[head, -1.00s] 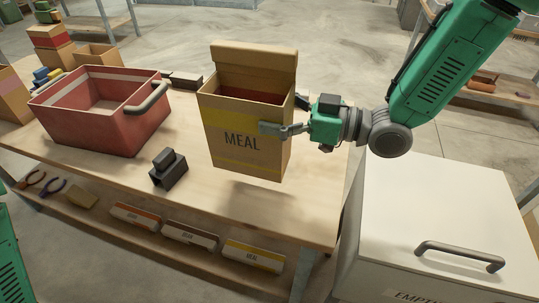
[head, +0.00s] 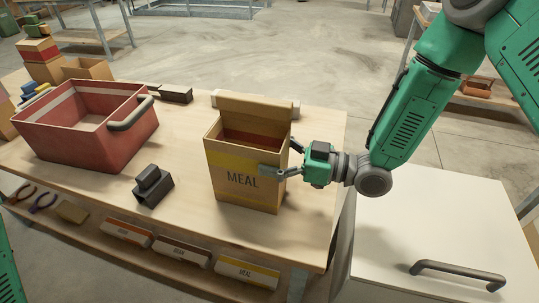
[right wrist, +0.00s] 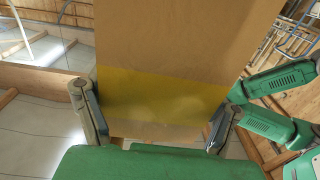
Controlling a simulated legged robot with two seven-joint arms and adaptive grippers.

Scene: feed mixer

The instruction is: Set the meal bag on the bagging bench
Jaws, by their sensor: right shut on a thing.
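The meal bag (head: 238,160) is a brown, box-shaped bag with an open top flap, a yellow band and the word MEAL. It stands upright at the right part of the wooden bagging bench (head: 190,120), its base at or very close to the top; I cannot tell if it bears fully. My right gripper (head: 282,158) is shut on its right side. In the right wrist view the fingers (right wrist: 155,112) flank the bag's yellow band (right wrist: 160,95). My left gripper is not in view.
A red tote (head: 75,140) with a grey handle stands on the bench at left. A black device (head: 153,186) sits left of the bag. A white lidded bin (head: 430,225) adjoins the bench at right. Labelled packs (head: 247,272) lie on the lower shelf.

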